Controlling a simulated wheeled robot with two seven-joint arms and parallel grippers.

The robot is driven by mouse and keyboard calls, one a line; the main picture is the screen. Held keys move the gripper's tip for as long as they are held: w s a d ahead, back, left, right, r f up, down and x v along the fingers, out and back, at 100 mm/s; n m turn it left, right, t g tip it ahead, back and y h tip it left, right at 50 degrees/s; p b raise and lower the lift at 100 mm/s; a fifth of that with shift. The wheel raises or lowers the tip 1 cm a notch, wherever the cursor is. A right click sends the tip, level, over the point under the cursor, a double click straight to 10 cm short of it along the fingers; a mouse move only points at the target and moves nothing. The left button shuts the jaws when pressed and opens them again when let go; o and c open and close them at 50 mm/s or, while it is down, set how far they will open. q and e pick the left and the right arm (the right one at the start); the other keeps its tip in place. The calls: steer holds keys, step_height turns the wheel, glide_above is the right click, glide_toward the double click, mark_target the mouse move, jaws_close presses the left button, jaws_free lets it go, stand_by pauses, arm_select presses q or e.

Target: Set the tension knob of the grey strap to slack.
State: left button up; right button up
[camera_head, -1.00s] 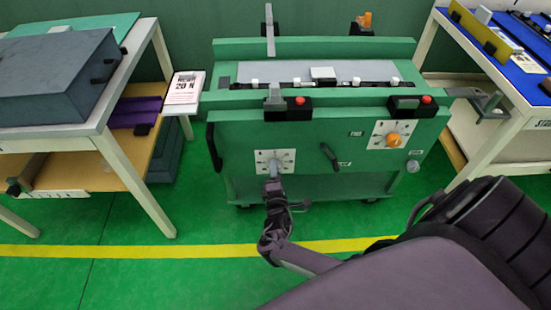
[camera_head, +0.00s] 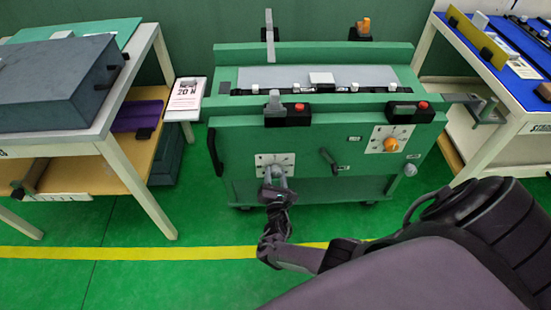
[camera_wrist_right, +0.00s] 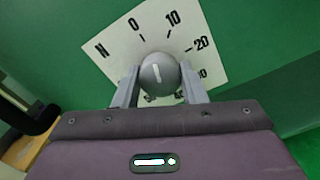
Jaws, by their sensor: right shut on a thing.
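The grey tension knob (camera_wrist_right: 159,73) sits on a white dial plate (camera_head: 262,160) at the left of the green cart's front. My right gripper (camera_head: 276,180) is shut on this knob; in the right wrist view its two fingers (camera_wrist_right: 158,88) stand either side of it. The white line on the knob tilts slightly left, roughly toward the 0 mark on the dial (camera_wrist_right: 190,28). The dial also reads N, 10, 20 and a partly covered 30. An orange knob (camera_head: 391,145) sits on a second dial at the right. My left gripper is not in view.
The green cart (camera_head: 240,190) carries black blocks with red buttons along its top edge. A small black lever (camera_head: 328,160) stands between the dials.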

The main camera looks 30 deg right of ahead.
steer(key=shift+n, duration=1.4)
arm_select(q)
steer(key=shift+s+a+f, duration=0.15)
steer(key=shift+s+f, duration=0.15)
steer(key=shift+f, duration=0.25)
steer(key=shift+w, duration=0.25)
arm_select(e)
steer(key=shift+n, duration=0.4)
steer(key=o, duration=1)
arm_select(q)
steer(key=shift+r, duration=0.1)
